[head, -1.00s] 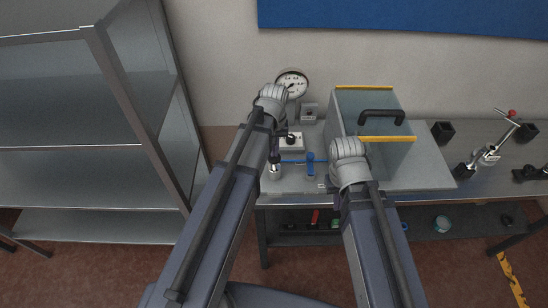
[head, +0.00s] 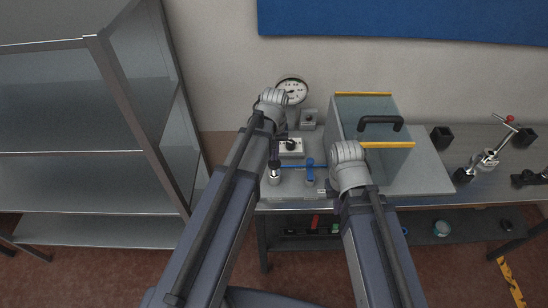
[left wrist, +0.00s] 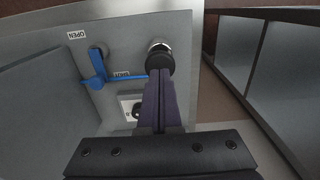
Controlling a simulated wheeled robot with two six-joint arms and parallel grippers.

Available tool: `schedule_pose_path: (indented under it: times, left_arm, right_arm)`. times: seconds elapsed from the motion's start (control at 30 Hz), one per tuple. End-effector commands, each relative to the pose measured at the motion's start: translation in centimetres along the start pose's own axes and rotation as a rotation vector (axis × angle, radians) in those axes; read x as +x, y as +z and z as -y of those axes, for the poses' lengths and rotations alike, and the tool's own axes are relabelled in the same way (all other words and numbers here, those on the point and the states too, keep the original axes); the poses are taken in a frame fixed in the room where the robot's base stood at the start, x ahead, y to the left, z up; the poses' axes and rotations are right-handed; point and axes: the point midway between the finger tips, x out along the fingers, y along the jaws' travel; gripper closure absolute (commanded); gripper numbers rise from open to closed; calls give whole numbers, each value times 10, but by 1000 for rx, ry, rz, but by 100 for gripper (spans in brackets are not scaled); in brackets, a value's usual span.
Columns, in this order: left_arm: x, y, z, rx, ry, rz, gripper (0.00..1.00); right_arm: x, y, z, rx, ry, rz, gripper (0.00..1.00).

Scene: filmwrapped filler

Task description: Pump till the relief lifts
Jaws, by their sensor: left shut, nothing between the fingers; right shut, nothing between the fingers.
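A silver cylinder with a black top, likely the pump (head: 273,178), stands on the grey bench plate. My left gripper (left wrist: 160,72) is shut and empty, its fingertips at the black cap (left wrist: 160,58); whether they touch cannot be told. In the head view my left gripper (head: 275,160) points down over the cylinder. A blue valve lever (head: 310,172) is to its right; in the left wrist view its thin bar (left wrist: 130,78) lies by the SHUT label. A round dial gauge (head: 293,90) stands behind; its reading is too small. My right gripper's fingers are hidden behind its wrist.
A white block with a black knob (head: 291,147) sits behind the cylinder. A clear box with yellow edges and a black handle (head: 380,122) stands right. Metal shelving (head: 70,170) is at the left. A clamp-like device (head: 490,160) is far right.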

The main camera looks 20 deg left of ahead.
Motion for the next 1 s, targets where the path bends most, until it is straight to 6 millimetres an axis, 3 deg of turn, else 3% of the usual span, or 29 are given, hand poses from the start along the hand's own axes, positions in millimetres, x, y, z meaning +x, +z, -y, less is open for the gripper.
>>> schedule_pose_path:
  times: [0.57, 1.0]
  left_arm:
    - [5, 0, 0, 0, 0, 0, 100]
    - [41, 0, 0, 0, 0, 0, 100]
  right_arm:
    - [5, 0, 0, 0, 0, 0, 100]
    - [41, -2, 4, -4, 1, 0, 100]
